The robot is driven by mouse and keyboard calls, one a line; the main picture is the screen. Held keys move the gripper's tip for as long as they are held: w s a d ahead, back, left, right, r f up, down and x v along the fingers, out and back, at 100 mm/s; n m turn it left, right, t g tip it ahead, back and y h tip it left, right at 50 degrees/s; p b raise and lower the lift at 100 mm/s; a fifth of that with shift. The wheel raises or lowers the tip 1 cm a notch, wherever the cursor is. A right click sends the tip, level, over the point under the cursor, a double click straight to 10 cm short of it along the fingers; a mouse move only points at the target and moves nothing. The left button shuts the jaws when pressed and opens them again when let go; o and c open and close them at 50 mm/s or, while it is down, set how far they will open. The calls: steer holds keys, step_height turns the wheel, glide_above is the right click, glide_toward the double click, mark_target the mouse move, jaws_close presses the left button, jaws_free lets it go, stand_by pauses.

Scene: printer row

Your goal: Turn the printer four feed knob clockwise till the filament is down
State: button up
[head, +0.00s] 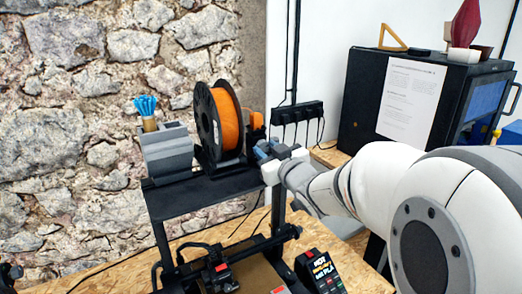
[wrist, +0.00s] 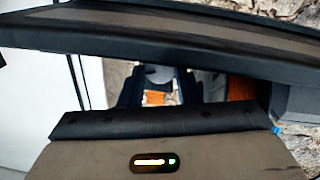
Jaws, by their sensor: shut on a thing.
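A black spool of orange filament (head: 228,122) stands upright on the black printer frame (head: 205,195) in the head view. My gripper (head: 264,150) is just right of the spool's lower edge, with its blue fingers toward the frame's top. In the wrist view, my gripper (wrist: 159,88) has its dark fingers on either side of a small pale grey part. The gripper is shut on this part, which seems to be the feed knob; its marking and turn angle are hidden. I cannot make out the filament's free end.
A grey block with a blue-topped piece (head: 147,107) stands left of the spool. A small label-bearing box (head: 318,270) sits on the wooden table at the front. A large black enclosure (head: 400,100) stands behind my arm. A power strip (head: 297,113) hangs on the wall.

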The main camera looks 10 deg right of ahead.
steer(key=shift+m, duration=0.4)
steer(key=shift+r+m+p, duration=0.1)
steer(key=shift+m+p, duration=0.6)
steer(key=shift+m, duration=0.5)
steer(key=shift+m+p, duration=0.55)
steer(key=shift+m, duration=0.75)
steer(key=o, duration=1)
